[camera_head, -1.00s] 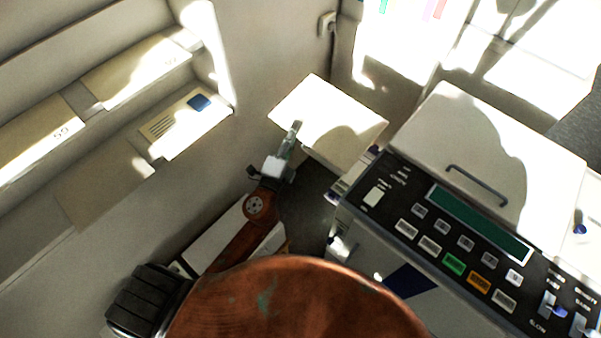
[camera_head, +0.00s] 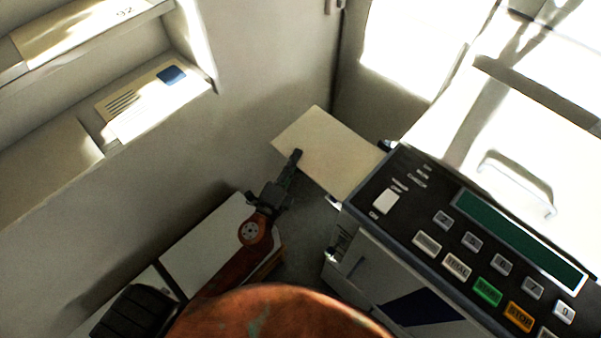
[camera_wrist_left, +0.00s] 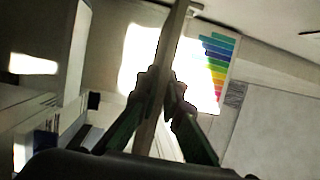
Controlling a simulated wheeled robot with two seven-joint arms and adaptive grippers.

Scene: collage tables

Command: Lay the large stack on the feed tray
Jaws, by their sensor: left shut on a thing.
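The large stack (camera_head: 328,150) is a cream, flat block of paper held out in front of my left arm. My left gripper (camera_head: 296,157) is shut on its near left edge. In the left wrist view the stack (camera_wrist_left: 163,75) shows edge-on as a thin, upright band between the fingers of the left gripper (camera_wrist_left: 162,100). The stack's right corner appears close to the machine's left side in the head view; I cannot tell whether they touch. I cannot pick out the feed tray with certainty. My right gripper is not in view.
The machine's dark control panel (camera_head: 470,235) with buttons and a green display fills the right. Wall shelves at left hold a cream pack (camera_head: 150,105) with a blue square. A white flat surface (camera_head: 208,245) lies below my left arm. Dark floor shows beneath the stack.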

